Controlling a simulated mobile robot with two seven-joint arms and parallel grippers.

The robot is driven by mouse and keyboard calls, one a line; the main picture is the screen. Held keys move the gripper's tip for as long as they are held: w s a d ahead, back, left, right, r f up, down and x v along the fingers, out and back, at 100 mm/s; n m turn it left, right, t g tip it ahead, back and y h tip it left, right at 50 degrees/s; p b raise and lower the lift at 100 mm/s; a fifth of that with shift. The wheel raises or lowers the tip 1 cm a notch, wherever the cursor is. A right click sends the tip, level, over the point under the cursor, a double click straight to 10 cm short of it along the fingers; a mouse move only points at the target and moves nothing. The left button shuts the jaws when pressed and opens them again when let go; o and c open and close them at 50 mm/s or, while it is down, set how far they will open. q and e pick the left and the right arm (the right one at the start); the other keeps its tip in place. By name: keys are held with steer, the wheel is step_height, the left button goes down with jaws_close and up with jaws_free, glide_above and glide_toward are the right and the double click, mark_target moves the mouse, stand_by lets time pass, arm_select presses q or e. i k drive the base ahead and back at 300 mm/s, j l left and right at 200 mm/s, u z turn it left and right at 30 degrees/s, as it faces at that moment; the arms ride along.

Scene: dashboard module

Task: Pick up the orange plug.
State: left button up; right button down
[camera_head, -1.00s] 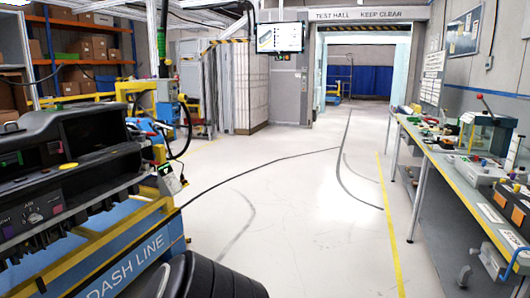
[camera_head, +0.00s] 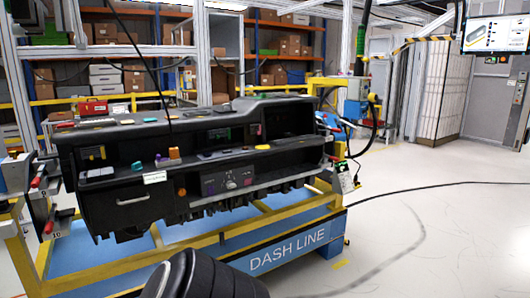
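The black dashboard module (camera_head: 130,205) sits on a yellow and blue stand in the left and middle of the head view. A small orange piece (camera_head: 174,153), which may be the orange plug, stands on its ledge left of centre. Neither of my grippers shows.
The stand's blue "DASH LINE" panel (camera_head: 290,247) faces me. Red-handled clamps (camera_head: 38,176) are at its left end. Shelves with boxes (camera_head: 285,73) stand behind. A dark cable (camera_head: 420,190) lies on the floor at right, which is otherwise mostly clear.

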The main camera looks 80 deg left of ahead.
mark_target(174, 154)
steer(key=u, duration=3.2)
steer(key=i, duration=0.15)
